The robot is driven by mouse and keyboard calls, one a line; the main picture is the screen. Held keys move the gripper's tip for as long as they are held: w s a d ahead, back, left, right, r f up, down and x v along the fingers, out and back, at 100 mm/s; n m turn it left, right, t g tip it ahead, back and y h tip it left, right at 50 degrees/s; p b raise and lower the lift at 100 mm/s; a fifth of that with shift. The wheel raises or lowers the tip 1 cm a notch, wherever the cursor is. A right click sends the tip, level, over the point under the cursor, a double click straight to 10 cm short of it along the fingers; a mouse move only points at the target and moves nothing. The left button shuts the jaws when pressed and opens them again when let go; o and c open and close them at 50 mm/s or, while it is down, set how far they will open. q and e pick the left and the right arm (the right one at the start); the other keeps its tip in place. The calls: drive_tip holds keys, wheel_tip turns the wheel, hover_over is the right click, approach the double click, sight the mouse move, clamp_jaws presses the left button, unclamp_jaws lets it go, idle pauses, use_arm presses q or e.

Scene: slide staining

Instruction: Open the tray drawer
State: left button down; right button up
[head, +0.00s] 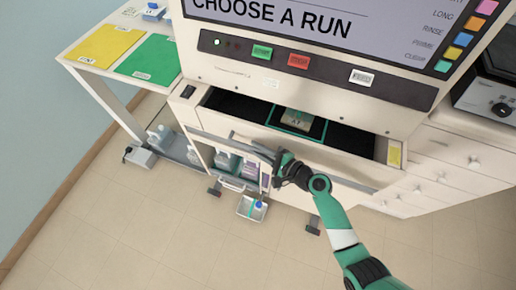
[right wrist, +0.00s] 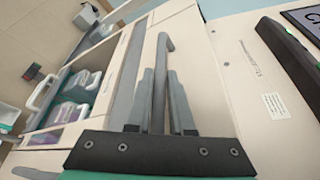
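The tray drawer's pale front (head: 285,147) is at the middle of the bench in the head view, with a long grey bar handle (head: 345,180) along it. Behind this front a dark recess shows, holding a green-rimmed tray (head: 318,128) with a labelled piece in it. My right gripper (head: 279,160) is at the handle, left of its middle. In the right wrist view the handle (right wrist: 164,50) runs between the two grey fingers of the gripper (right wrist: 161,85), which lie close on both sides of it. My left gripper is in neither view.
Below the drawer on the left is an open cabinet with bottles (head: 226,160), also in the right wrist view (right wrist: 75,95). A small bin (head: 252,208) stands on the floor beneath. A control panel (head: 310,66) is above, drawers (head: 450,160) are at right.

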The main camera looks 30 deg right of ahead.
clamp_jaws()
idle(0.4)
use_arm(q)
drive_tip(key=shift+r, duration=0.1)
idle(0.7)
